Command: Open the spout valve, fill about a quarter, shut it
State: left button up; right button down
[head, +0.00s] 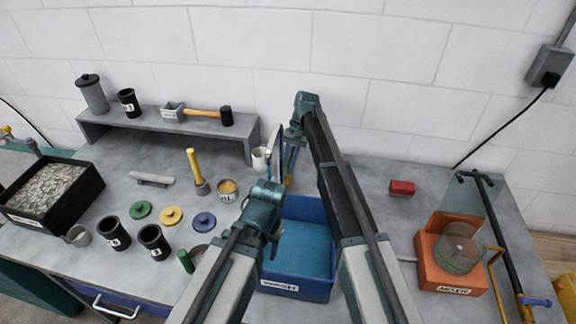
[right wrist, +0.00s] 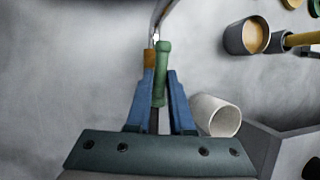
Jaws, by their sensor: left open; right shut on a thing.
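In the right wrist view, my right gripper (right wrist: 156,85) has its blue fingers closed around a slim green handle (right wrist: 161,62). A curved metal part (right wrist: 164,12) shows just beyond the handle's end; I cannot tell whether it is the spout. A white cup (right wrist: 216,116) lies close to the fingers in that view; in the head view the cup (head: 259,158) stands left of my right gripper (head: 288,180). My left gripper (head: 274,243) is open, over the left edge of the blue tub; its fingers are partly hidden. The valve's state and any fill level cannot be made out.
The blue tub (head: 280,287) stands under my arms. A low shelf (head: 165,121) runs along the wall. Black cups (head: 154,242), coloured discs (head: 171,216) and a brown-filled cup (head: 228,190) stand left. An orange box (head: 437,275) with a disc is at right.

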jog(key=shift+n, duration=0.4)
jog(key=c, duration=0.8)
grip_release()
pick_arm(q)
notch_tip(320, 180, up, 12)
jog(key=p, duration=1.2)
jog(key=shift+r+p, duration=0.25)
jog(key=shift+p, duration=0.05)
pick_arm(e)
jog(key=v, duration=1.3)
jog(key=shift+w+r, duration=0.3)
jog(key=shift+r, duration=0.05)
pick_arm(q)
jog(key=shift+s+f, duration=0.1)
pick_arm(e)
jog(key=shift+s+f, duration=0.1)
